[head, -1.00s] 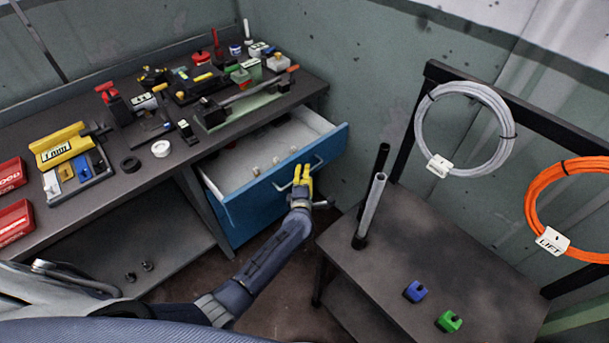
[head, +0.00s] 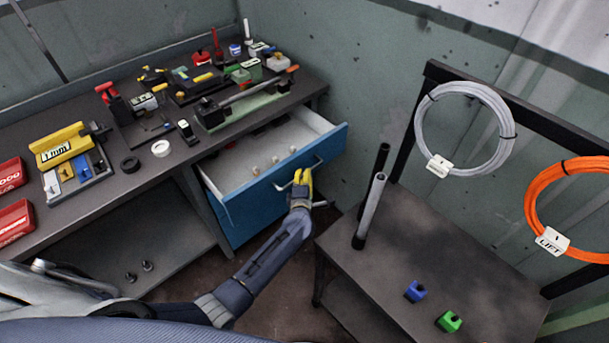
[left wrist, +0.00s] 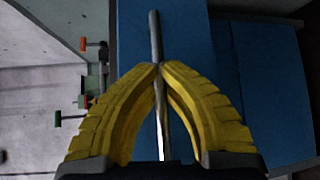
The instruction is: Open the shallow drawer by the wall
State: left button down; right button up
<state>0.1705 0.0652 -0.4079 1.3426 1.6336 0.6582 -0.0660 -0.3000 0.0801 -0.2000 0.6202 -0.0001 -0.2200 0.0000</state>
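The shallow drawer (head: 268,200) under the workbench near the wall has a blue front and stands pulled out, its pale inside showing in the head view. Its bar handle (head: 316,163) runs along the front; it also shows in the left wrist view (left wrist: 155,35). My left gripper (head: 301,172), with yellow fingers, is at this handle. In the left wrist view the fingertips of my left gripper (left wrist: 160,68) come together on the bar, and the blue front (left wrist: 185,50) lies behind them. My right gripper is not in view.
Several small pale pegs (head: 275,160) stand in the drawer. The workbench (head: 110,205) above carries tools and red boxes (head: 12,175).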

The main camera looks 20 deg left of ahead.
pick_arm(q)
jog(key=s+d, duration=0.2)
jog(key=d, duration=0.1)
jog(key=shift+s+d+f, duration=0.1)
jog(key=shift+s+d, duration=0.1)
jog(key=c, duration=1.5)
grip_release()
jog(key=shift+o, duration=0.2)
